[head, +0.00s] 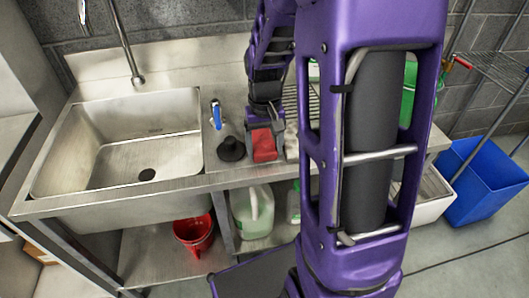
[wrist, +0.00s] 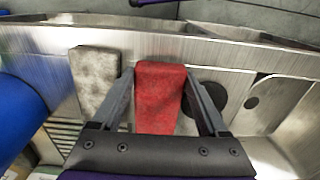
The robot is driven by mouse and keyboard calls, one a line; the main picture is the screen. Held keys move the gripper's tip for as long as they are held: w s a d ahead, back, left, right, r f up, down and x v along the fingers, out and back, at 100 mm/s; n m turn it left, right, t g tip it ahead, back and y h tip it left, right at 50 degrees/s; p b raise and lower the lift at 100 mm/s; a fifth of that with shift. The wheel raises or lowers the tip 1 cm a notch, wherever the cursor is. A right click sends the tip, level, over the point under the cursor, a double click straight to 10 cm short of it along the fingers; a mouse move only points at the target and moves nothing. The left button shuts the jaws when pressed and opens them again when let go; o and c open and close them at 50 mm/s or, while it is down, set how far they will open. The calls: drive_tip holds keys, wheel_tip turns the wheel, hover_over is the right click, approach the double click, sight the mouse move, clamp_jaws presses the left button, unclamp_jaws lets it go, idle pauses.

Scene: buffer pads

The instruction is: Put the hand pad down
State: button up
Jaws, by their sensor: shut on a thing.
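The red hand pad (head: 264,147) is between the fingers of my gripper (head: 266,128) at the steel counter, right of the sink. In the wrist view the red pad (wrist: 158,110) lies lengthwise between the two fingers of my gripper (wrist: 160,75), which are shut on its sides. I cannot tell whether its underside touches the counter. A grey pad (wrist: 95,75) lies left of the left finger in the wrist view, apart from the red pad. The grey pad (head: 291,141) is partly hidden by my arm in the head view.
A black round piece (head: 231,150) and a blue-handled item (head: 216,114) stand between pad and sink (head: 120,150). A wire rack (head: 291,102) is behind. A blue bin (head: 485,185) stands right.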

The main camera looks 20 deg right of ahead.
drive_tip(key=shift+f, duration=0.7)
drive_tip(key=shift+f, duration=0.2)
drive_tip(key=o, duration=1.3)
drive_tip(key=shift+c, duration=0.2)
wheel_tip(320, 180, up, 12)
drive_tip(key=p, duration=0.2)
drive_tip(key=shift+r, duration=0.2)
